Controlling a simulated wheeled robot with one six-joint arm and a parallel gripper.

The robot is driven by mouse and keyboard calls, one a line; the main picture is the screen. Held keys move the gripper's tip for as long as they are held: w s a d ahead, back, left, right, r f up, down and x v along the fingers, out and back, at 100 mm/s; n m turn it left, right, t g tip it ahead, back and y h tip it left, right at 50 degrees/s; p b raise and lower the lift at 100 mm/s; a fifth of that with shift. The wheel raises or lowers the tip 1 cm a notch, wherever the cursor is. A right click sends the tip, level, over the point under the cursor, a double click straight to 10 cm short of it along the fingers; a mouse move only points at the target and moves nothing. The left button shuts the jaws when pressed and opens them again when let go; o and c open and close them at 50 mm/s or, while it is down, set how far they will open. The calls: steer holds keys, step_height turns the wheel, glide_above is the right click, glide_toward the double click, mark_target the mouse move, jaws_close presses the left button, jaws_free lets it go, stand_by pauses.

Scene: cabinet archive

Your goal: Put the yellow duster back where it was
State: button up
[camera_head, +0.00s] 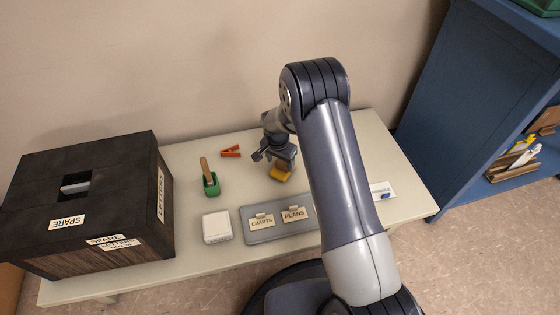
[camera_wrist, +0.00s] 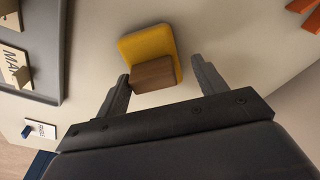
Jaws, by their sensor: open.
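The yellow duster (camera_head: 280,173) lies on the pale table below my gripper (camera_head: 277,155), which partly hides it. In the wrist view the duster (camera_wrist: 148,44) shows a yellow pad with a brown wooden block (camera_wrist: 153,75) on it. My gripper (camera_wrist: 160,72) is open, with one finger on each side of the wooden block. The left finger looks very close to the block; I cannot tell if it touches. There is a gap at the right finger.
A grey tray (camera_head: 265,237) with labelled cards, a white box (camera_head: 216,228), a green holder (camera_head: 211,186) and an orange clip-like object (camera_head: 231,152) are on the table. A white card (camera_head: 382,191) lies right; a blue shelf (camera_head: 470,90) stands beyond.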

mark_target(278, 170)
step_height(278, 170, up, 12)
steer(key=s+p, duration=0.1)
steer(key=p, duration=0.3)
steer(key=shift+a+f, duration=0.2)
steer(key=shift+a, duration=0.25)
steer(key=shift+c, duration=0.2)
stand_by(0.8)
